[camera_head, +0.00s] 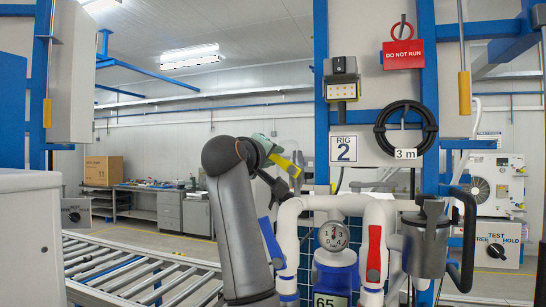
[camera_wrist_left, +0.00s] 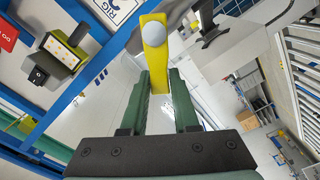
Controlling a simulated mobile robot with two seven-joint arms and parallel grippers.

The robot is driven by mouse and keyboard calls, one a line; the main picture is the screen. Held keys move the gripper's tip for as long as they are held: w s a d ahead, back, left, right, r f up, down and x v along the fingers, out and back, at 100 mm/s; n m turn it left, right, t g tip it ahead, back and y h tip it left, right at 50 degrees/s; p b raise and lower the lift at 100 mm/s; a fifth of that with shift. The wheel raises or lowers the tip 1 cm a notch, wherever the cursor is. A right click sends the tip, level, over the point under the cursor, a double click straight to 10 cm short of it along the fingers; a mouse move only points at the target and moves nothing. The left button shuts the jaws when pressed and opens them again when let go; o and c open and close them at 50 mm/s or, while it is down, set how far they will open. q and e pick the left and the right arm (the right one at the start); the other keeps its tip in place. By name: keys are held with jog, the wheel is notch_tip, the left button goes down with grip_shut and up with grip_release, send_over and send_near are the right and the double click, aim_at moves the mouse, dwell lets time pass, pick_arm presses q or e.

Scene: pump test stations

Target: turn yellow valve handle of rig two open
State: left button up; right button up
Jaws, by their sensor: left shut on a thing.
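The yellow valve handle (camera_head: 284,165) is at the left side of the rig marked RIG 2 (camera_head: 343,148). In the head view it slopes down to the right, above the white pipework. In the left wrist view the yellow handle (camera_wrist_left: 156,66) runs between the green fingers, with a pale round knob at its far end. My left gripper (camera_head: 272,153) is shut on the handle, and its fingers (camera_wrist_left: 160,85) lie on either side of it. The valve body behind the handle is partly hidden by my arm. My right gripper is out of view.
A blue handle (camera_head: 271,243) and a red handle (camera_head: 374,253) sit on the white pipes, near a gauge (camera_head: 333,236). A red DO NOT RUN tag (camera_head: 403,54) and a black coiled hose (camera_head: 406,128) hang above. A roller conveyor (camera_head: 140,272) runs at left.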

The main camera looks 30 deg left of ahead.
pick_arm(q)
grip_shut()
jog(key=shift+d+r+m, duration=0.25)
jog(key=shift+m, duration=0.5)
jog(key=shift+d+r+m, duration=0.2)
jog(key=shift+r+m, duration=0.05)
jog(key=shift+m, duration=0.5)
jog(key=o, duration=0.9)
grip_release()
